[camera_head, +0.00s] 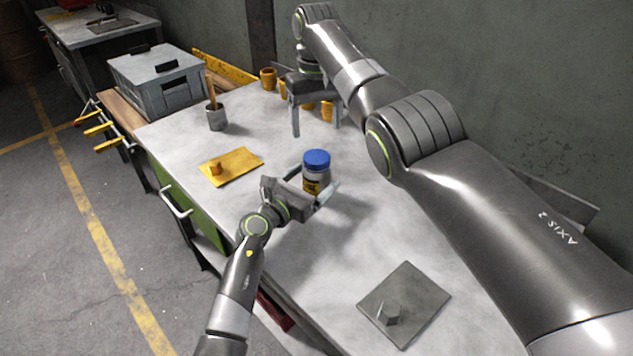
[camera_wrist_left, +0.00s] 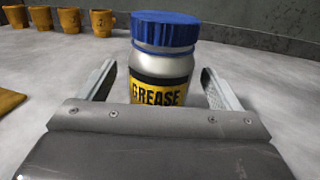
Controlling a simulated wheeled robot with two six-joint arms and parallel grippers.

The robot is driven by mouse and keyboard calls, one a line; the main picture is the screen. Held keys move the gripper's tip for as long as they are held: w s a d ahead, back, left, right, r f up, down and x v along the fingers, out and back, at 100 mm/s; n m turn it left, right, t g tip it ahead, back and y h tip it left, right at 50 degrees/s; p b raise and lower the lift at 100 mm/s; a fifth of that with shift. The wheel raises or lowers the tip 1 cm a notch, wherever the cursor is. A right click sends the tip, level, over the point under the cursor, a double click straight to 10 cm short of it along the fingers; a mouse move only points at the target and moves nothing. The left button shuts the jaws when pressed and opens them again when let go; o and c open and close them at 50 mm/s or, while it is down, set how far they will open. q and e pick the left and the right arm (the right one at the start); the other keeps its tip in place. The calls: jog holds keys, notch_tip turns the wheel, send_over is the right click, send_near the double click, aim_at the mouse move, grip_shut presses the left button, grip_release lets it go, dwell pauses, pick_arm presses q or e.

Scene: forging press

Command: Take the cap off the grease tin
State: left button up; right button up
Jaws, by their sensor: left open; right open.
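The grease tin (camera_head: 314,181) stands upright on the workbench, grey with a yellow and black label. Its blue cap (camera_head: 317,158) is on top. In the left wrist view the tin (camera_wrist_left: 161,75) reads "GREASE", and its ribbed blue cap (camera_wrist_left: 165,32) shows clearly. My left gripper (camera_head: 312,189) is open, with one finger on each side of the tin; in the left wrist view gaps show between the fingers and the tin. My right gripper (camera_head: 312,115) is open and points down over the bench farther back, away from the tin.
Several orange cups (camera_head: 268,79) stand at the back, some partly behind my right gripper. A yellow plate (camera_head: 232,168) and a grey pot (camera_head: 216,117) lie left of the tin. A grey plate (camera_head: 404,303) lies at the front right. A grey toolbox (camera_head: 165,92) stands at the far left.

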aim_at(317, 156)
pick_arm(q)
jog(key=shift+x, duration=1.85)
jog(key=shift+c, duration=0.3)
jog(key=c, duration=1.7)
grip_shut()
pick_arm(e)
jog(key=shift+m, duration=0.3)
jog(key=m, duration=0.3)
jog(key=shift+f+m, duration=0.45)
jog(key=shift+m, duration=0.05)
jog(key=shift+f, duration=3.55)
